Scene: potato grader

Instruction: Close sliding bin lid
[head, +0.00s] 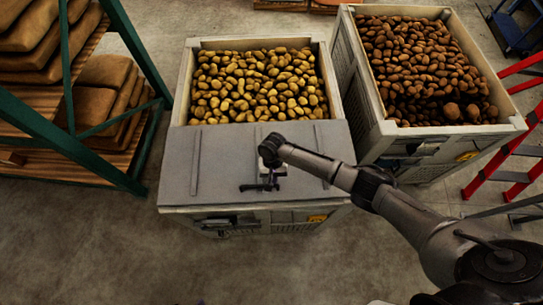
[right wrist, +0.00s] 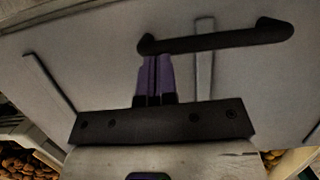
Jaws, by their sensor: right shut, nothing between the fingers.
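The bin (head: 186,85) holds yellow potatoes. Its flat grey sliding lid (head: 225,160) covers the near part, and the far part is open with potatoes showing. The lid's dark bar handle (head: 250,188) is near its front edge; it also shows in the right wrist view (right wrist: 230,40). My right gripper (head: 270,180) is over the lid at the handle. In the right wrist view its purple fingers (right wrist: 154,75) are shut together with nothing between them. Their tips are by one end of the handle; I cannot tell whether they touch it. My left gripper is not in view.
A second bin (head: 375,100) of brown potatoes stands close on the right. A green rack (head: 70,75) with sacks stands on the left. A red ladder (head: 518,145) is at the far right. The floor (head: 110,245) in front is clear.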

